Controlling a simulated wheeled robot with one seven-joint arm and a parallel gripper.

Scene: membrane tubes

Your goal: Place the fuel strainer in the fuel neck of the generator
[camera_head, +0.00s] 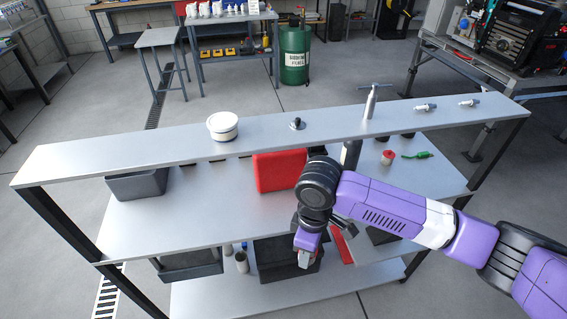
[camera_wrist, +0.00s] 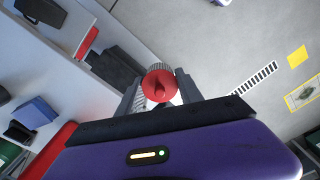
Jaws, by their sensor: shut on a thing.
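My gripper (camera_head: 306,258) hangs low at the front of the shelf unit, in front of a dark bin. A dark machine (camera_head: 525,38) on a bench at the top right may be the generator. I cannot make out a fuel neck.
The shelf unit's narrow top board (camera_head: 265,135) carries a white tub (camera_head: 222,127), a black-knobbed part, a T-handled tool (camera_head: 372,100) and small fittings. A red case (camera_head: 275,171) and grey bins stand below. A green drum (camera_head: 295,54) stands behind. Open floor lies between.

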